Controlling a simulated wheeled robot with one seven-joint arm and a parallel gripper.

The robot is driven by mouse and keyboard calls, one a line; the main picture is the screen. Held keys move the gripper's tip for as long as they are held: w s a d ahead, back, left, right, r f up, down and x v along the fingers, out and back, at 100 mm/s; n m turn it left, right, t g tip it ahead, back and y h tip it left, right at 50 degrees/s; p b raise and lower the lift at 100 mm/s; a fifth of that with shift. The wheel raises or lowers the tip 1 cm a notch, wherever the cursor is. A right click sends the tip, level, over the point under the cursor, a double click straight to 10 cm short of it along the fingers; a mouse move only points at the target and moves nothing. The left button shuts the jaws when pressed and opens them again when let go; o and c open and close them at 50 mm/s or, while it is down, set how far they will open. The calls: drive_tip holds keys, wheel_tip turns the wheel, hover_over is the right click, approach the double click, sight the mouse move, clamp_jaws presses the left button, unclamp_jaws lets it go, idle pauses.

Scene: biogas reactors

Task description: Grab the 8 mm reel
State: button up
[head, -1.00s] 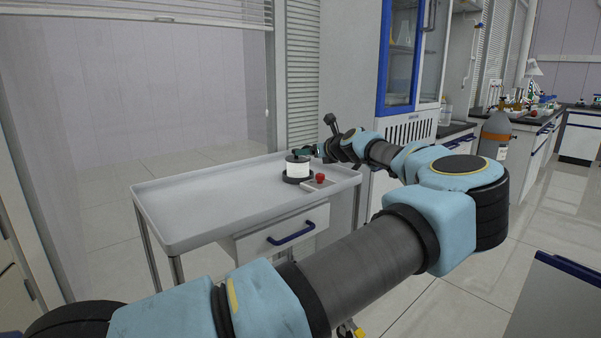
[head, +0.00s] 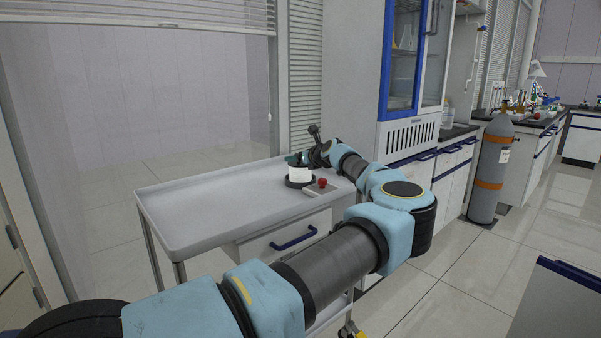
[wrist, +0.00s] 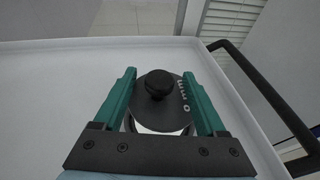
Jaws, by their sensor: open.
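The reel (head: 299,176) is a white cylinder on a black round base, standing upright on the grey cart top. In the wrist view, its dark round top disc (wrist: 154,110) carries a black knob and white lettering ending in "mm"; I cannot read the figure surely. My gripper (wrist: 160,75) is open, with one green finger on each side of the disc. Whether the fingers touch it is unclear. In the head view, my gripper (head: 294,158) is at the reel's upper end and hides its knob.
The cart top (head: 200,205) has a raised rim and is clear to the left. A small box with a red button (head: 322,183) sits right beside the reel. A blue-handled drawer (head: 290,240) is below. A grey gas cylinder (head: 490,175) stands to the right.

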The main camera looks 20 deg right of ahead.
clamp_jaws()
idle(0.5)
drive_tip(key=shift+r, duration=0.1)
idle(0.8)
